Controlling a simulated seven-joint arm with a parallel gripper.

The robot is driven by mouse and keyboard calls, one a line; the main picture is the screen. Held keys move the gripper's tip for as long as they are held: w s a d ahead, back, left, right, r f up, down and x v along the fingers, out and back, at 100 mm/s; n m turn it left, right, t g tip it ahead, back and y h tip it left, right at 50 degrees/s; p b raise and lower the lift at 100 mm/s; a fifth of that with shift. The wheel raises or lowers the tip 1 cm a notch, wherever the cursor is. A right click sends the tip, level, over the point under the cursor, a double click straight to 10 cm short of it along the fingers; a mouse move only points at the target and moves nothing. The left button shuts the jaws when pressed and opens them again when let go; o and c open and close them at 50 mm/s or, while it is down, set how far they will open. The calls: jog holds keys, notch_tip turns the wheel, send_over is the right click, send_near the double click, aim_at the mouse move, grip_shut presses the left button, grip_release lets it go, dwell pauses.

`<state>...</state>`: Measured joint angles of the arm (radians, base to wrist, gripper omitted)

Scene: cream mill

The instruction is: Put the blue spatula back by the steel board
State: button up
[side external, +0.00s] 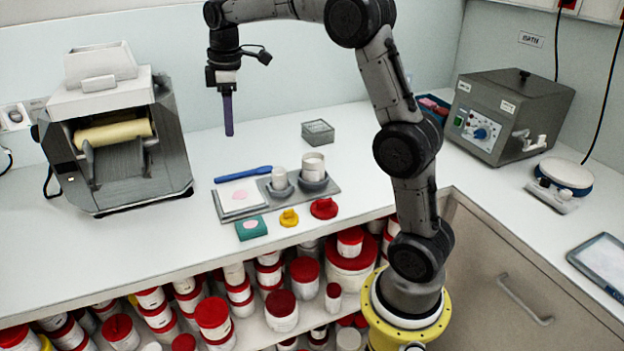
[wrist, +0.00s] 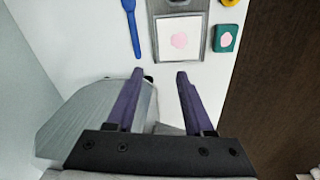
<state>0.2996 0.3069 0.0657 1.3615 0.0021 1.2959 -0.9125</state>
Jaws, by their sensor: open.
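The blue spatula (side external: 243,174) lies flat on the white counter, along the far edge of the steel board (side external: 331,192). It also shows at the top of the wrist view (wrist: 133,27), beside the steel board (wrist: 180,8), with a narrow strip of counter between them. On the board are a white square with a pink smear (side external: 240,195) and small jars in grey holders. My gripper (side external: 228,132) hangs in the air above the counter, behind and left of the spatula. In the wrist view its purple fingers (wrist: 156,73) are apart with nothing between them.
The roller mill (side external: 115,145) stands at the left, close to my gripper. A teal item (side external: 251,228), a yellow lid (side external: 289,217) and a red lid (side external: 324,208) lie in front of the board. A grey box (side external: 318,132) stands behind it. Counter behind the spatula is clear.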

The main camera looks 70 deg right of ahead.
jog(key=s+a+r+m+t, duration=0.1)
jog(key=s+a+m+t, duration=0.1)
jog(key=s+a, duration=0.6)
jog(key=s+a+r+m+t, duration=0.1)
jog(key=s+a+m, duration=0.2)
jog(key=s, duration=0.9)
jog(key=s+a+f+m+t, duration=0.1)
jog(key=s+f, duration=0.3)
jog(key=s, duration=0.4)
jog(key=shift+a+f+m, duration=0.4)
jog(key=shift+a+m, duration=0.1)
jog(key=shift+a, duration=0.35)
